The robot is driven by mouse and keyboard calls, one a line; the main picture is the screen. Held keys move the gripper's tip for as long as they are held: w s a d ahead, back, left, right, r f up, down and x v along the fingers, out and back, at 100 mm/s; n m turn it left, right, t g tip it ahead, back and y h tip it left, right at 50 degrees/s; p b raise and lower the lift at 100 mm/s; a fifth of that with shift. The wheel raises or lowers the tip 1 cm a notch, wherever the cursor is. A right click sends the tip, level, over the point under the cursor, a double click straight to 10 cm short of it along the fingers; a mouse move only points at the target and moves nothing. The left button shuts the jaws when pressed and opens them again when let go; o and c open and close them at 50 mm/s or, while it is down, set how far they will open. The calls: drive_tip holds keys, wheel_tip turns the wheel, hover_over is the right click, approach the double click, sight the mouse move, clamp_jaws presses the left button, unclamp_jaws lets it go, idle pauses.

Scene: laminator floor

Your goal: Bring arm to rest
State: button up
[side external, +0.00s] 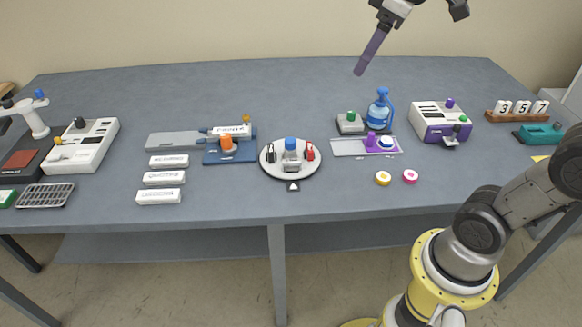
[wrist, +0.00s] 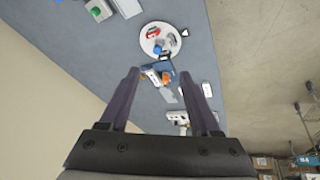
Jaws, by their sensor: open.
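My gripper (side external: 367,60) hangs in the air above the back of the grey table (side external: 300,95) in the side view, well clear of everything on it. Only one long purple-grey finger shows clearly there, slanting down to the left; the upper arm is cut off by the top edge. In the wrist view my gripper (wrist: 162,78) has its two fingers spread wide apart, with nothing held between them. The table and its objects show far off beyond the fingertips.
The table holds a round white turntable (side external: 273,172), a blue bottle (side external: 380,108), a purple-and-white machine (side external: 440,122), a white machine (side external: 83,147) at left and several white labelled blocks (side external: 160,196). A beige wall (side external: 200,35) stands behind. The table's back middle is bare.

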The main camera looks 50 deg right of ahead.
drive_tip(key=s+a+f+m+t, duration=0.1)
drive_tip(key=s+a+f+m, duration=0.2)
drive_tip(key=s+f, duration=0.8)
drive_tip(key=shift+s+a+f+y, duration=0.25)
drive_tip(key=shift+s+a+y, duration=0.05)
drive_tip(key=shift+s+a, duration=0.3)
